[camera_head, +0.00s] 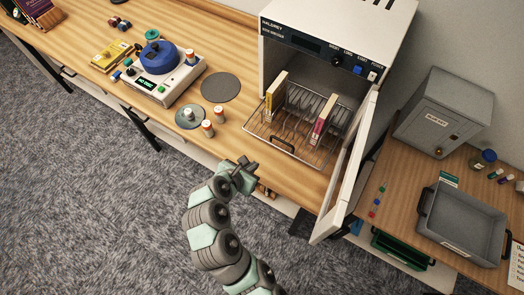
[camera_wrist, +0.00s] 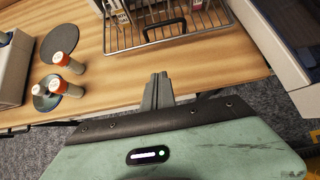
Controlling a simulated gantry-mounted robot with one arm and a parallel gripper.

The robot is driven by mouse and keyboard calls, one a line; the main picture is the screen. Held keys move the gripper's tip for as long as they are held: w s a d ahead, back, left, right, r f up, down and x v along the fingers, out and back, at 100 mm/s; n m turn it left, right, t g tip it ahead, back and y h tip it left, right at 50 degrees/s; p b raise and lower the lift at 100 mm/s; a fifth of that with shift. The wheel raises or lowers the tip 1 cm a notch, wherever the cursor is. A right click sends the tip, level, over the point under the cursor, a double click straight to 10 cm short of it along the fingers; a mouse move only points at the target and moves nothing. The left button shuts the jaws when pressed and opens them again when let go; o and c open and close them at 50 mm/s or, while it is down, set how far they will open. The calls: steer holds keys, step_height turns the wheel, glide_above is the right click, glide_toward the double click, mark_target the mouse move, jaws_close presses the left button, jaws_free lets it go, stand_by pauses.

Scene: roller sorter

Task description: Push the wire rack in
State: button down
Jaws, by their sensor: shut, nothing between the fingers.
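The wire rack (camera_head: 283,146) sticks out of the front of the open white oven-like machine (camera_head: 335,40). It holds a yellowish box (camera_head: 275,97) and a red-and-white box (camera_head: 321,124), both standing upright. Its dark front handle (camera_head: 283,145) faces my gripper. In the wrist view the rack (camera_wrist: 205,22) and its handle (camera_wrist: 163,30) are at the top, beyond my fingers. My gripper (camera_head: 247,164) is shut and empty near the bench's front edge, apart from the rack. Its closed fingers show in the wrist view (camera_wrist: 158,88) pointing toward the handle.
The machine's door (camera_head: 345,180) stands open at the rack's right. Left of the rack are a dark disc (camera_head: 220,87), several small orange-capped vials (camera_head: 207,128) and a white device with a blue top (camera_head: 160,70). A grey bin (camera_head: 462,225) sits on the right bench.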

steer(key=p+x, duration=0.1)
steer(key=x, duration=0.8)
steer(key=shift+d+f, duration=0.1)
steer(key=shift+d, duration=0.1)
steer(key=w, duration=0.1)
steer(key=w+d, duration=0.1)
steer(key=w, duration=0.1)
steer(key=shift+w+d+f, duration=0.1)
steer(key=shift+d, duration=0.15)
steer(key=shift+w+d, duration=0.25)
steer(key=shift+w, duration=0.1)
steer(key=shift+p, duration=0.3)
